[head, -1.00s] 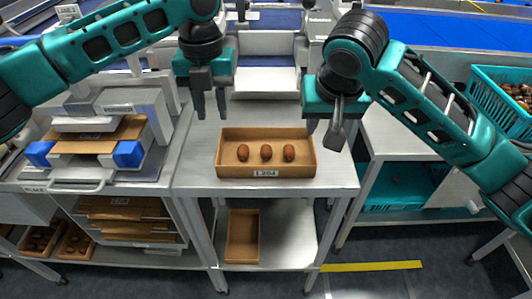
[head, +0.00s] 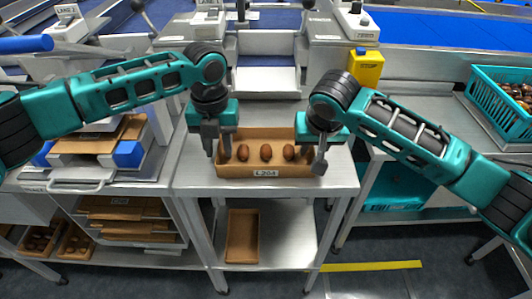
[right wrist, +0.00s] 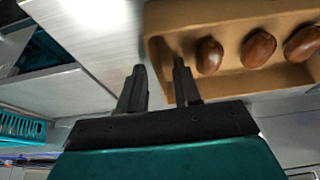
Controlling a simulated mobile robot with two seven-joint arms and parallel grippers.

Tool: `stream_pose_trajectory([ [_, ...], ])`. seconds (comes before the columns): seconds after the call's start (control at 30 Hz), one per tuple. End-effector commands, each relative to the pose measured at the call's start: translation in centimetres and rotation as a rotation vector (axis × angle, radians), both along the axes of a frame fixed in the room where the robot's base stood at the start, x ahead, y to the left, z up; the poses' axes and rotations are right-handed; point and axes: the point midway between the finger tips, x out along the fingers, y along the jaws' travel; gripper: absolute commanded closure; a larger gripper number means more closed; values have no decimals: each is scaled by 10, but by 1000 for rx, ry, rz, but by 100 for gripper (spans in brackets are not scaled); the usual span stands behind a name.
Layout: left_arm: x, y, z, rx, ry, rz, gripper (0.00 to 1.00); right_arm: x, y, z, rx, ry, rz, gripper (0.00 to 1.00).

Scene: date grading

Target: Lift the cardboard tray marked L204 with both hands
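The cardboard tray (head: 235,170) marked L204 stands level on the metal table, with three brown dates (head: 266,152) in a row inside. It also shows in the right wrist view (right wrist: 235,85). My left gripper (head: 217,154) is at the tray's left end wall, pointing down, its fingers apart on either side of the wall. My right gripper (head: 314,164) is at the right end wall. In the right wrist view its fingers (right wrist: 159,64) are apart, one outside the tray and one over its inside, with a gap to the wall.
A second empty tray (head: 242,236) lies on the shelf below. A rack with stacked trays (head: 100,146) stands at left. A turquoise crate of dates (head: 500,100) stands at right. A yellow box (head: 367,67) is behind. The table in front of the tray is narrow.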

Motion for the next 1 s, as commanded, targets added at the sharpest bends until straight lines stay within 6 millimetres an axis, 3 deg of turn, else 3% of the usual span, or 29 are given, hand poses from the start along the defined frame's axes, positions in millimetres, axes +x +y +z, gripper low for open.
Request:
stream_pose_trajectory([
  [0.37,0,0,0,0,0,0,100,0,0,0,0,0,0,100],
  [1.0,0,0,8,0,-1,1,100,0,0,8,0,0,-1,100],
])
